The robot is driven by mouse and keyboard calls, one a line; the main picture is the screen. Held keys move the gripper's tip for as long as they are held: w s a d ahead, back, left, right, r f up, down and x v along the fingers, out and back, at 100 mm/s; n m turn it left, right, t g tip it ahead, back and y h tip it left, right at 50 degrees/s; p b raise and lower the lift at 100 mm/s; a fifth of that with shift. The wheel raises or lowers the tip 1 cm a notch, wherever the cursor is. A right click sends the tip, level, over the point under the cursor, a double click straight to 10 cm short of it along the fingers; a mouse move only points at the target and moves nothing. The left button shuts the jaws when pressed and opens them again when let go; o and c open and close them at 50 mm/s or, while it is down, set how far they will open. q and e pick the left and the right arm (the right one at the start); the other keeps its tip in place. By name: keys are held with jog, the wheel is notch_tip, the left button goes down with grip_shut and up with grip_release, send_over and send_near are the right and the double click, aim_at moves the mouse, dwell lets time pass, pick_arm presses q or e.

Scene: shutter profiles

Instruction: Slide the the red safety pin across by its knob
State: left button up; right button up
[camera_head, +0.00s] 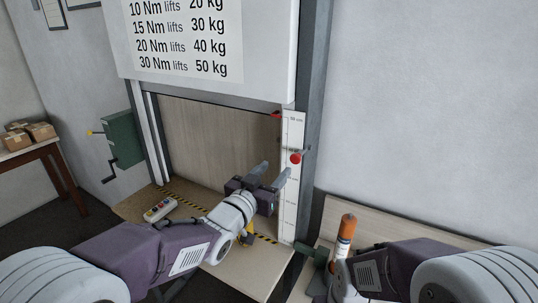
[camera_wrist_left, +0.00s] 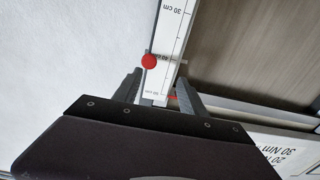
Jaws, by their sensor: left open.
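The red safety pin shows as a round red knob (camera_head: 295,158) on the white scale strip (camera_head: 290,205) at the right side of the shutter opening. In the left wrist view the knob (camera_wrist_left: 149,61) lies beyond the fingertips, at the strip's left edge. My left gripper (camera_head: 273,174) is open, with its fingers pointing toward the strip, left of and slightly below the knob in the head view. Its fingers appear on both sides of the strip in the left wrist view (camera_wrist_left: 158,82). The knob is not between them. My right gripper (camera_head: 358,270) is low at the right; its fingers are partly hidden.
An orange-and-white cylinder (camera_head: 344,238) stands by my right gripper; contact is unclear. A green crank box (camera_head: 123,138) is left of the shutter panel (camera_head: 215,140). A small red pointer (camera_head: 276,115) sits above the knob.

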aim_at(294, 158)
pick_arm(q)
jog(key=w+d+p, duration=0.1)
jog(key=d, duration=0.1)
jog(key=w+d+p, duration=0.2)
jog(key=shift+w+d+r, duration=0.2)
jog(key=shift+w+d, duration=0.05)
jog(key=shift+w, duration=0.05)
jog(key=x, duration=0.2)
jog(key=p+x, duration=0.1)
jog(key=x, duration=0.1)
jog(key=shift+s+d+f, duration=0.15)
jog(key=shift+s+d, duration=0.1)
jog(key=shift+d, duration=0.05)
jog(key=shift+a, duration=0.1)
pick_arm(e)
jog(key=r, duration=0.2)
jog(key=d+r, duration=0.1)
jog(key=r, duration=0.1)
jog(key=shift+s, duration=0.3)
pick_arm(q)
jog(key=shift+a, duration=0.1)
jog(key=c, duration=0.3)
grip_shut()
